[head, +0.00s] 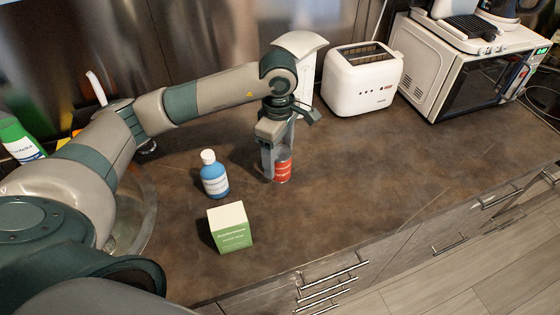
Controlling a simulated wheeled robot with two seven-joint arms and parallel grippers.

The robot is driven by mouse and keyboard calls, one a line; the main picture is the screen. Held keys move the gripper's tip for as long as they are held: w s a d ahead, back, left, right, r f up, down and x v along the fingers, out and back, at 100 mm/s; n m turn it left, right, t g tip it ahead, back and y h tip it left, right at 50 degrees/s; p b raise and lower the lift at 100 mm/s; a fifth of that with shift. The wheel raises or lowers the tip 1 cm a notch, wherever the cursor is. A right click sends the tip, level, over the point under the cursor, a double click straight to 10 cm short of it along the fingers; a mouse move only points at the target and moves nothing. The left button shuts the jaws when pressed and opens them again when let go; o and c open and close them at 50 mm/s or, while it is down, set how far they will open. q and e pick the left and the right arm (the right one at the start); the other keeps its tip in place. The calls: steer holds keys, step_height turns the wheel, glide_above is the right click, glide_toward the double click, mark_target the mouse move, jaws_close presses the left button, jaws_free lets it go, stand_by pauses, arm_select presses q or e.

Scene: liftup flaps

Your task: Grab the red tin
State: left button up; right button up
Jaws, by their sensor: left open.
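The red tin (283,171) stands upright on the brown countertop. My left gripper (276,165) points down right at the tin, with a finger in front of its left side. The jaws are open, and part of the tin's upper area is hidden by the gripper. I cannot tell whether the fingers touch the tin. My right gripper is not in view.
A blue bottle with a white cap (214,175) stands left of the tin. A green and white box (230,227) is nearer the counter's front edge. A white toaster (362,79) and a microwave (466,72) stand at the back right. The counter (400,170) to the right is clear.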

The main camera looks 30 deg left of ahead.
mark_target(279, 166)
arm_select(q)
step_height(279, 166, down, 3)
steer(key=shift+s+d+f+p, duration=0.1)
steer(key=shift+s+p, duration=0.05)
steer(key=shift+p, duration=0.6)
steer(key=shift+f, duration=0.3)
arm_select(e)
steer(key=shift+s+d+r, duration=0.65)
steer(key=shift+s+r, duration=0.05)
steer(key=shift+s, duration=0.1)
arm_select(q)
steer(key=c, duration=1.1)
steer(key=shift+c, duration=0.2)
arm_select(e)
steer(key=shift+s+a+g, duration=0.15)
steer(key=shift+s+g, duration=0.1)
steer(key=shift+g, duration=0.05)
arm_select(q)
steer(key=shift+r, duration=0.15)
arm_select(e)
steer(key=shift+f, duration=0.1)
